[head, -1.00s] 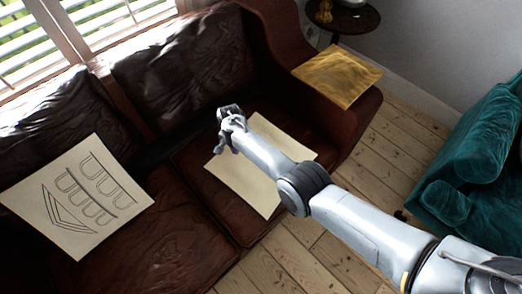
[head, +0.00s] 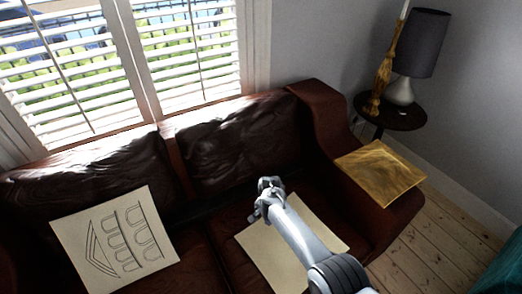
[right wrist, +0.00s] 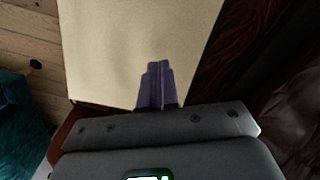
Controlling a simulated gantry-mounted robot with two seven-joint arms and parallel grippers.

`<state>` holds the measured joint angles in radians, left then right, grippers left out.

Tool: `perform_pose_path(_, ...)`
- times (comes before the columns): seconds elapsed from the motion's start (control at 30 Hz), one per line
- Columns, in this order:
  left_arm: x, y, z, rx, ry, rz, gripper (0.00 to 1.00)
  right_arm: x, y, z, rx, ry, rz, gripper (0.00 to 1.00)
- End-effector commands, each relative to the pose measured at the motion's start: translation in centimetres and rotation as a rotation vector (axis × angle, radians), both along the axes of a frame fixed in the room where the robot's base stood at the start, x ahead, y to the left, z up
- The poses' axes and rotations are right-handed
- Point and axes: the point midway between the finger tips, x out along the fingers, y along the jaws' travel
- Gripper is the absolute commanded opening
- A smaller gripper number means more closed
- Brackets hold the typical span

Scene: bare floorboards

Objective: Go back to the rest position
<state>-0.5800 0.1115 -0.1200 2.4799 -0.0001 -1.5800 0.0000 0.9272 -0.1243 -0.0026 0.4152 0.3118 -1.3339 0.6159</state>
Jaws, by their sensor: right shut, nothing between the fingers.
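My right gripper (head: 268,187) is over the right seat of the brown leather sofa (head: 205,265) in the head view, with its arm coming up from the bottom. Its fingers (right wrist: 156,85) are together and empty in the right wrist view. Behind them is a plain cream sheet (head: 283,248), which lies on the sofa seat and also fills much of the right wrist view (right wrist: 110,40). Whether the gripper touches the sheet cannot be told. My left gripper is not in view.
A sheet with a line drawing (head: 115,240) leans at the sofa's left. A gold square (head: 380,172) lies on the right armrest. A round dark side table (head: 405,117) holds a lamp (head: 421,45) and a gold ornament (head: 383,70). Teal furniture (head: 505,272) stands at the right edge; floorboards (head: 440,245) are bare.

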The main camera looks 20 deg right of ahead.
Motion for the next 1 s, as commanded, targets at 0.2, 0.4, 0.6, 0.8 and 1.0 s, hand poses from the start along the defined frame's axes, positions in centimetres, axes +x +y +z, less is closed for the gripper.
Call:
perform_pose_path(0.2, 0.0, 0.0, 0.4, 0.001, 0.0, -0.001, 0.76, -1.2, -1.0, -1.4, 0.003, -0.019, 0.041, 0.0)
perform_pose_path(0.4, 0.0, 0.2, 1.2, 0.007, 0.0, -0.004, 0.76, -5.1, -3.1, -3.5, -0.005, -0.068, 0.157, 0.0)
perform_pose_path(0.6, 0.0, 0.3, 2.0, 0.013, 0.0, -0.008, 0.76, -11.8, -4.9, -3.7, -0.035, -0.127, 0.329, 0.0)
perform_pose_path(0.8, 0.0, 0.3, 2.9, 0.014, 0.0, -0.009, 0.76, -20.1, -5.4, -1.2, -0.073, -0.18, 0.528, 0.0)
perform_pose_path(1.0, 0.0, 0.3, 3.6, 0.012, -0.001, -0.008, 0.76, -28.3, -4.9, 3.6, -0.108, -0.227, 0.727, 0.0)
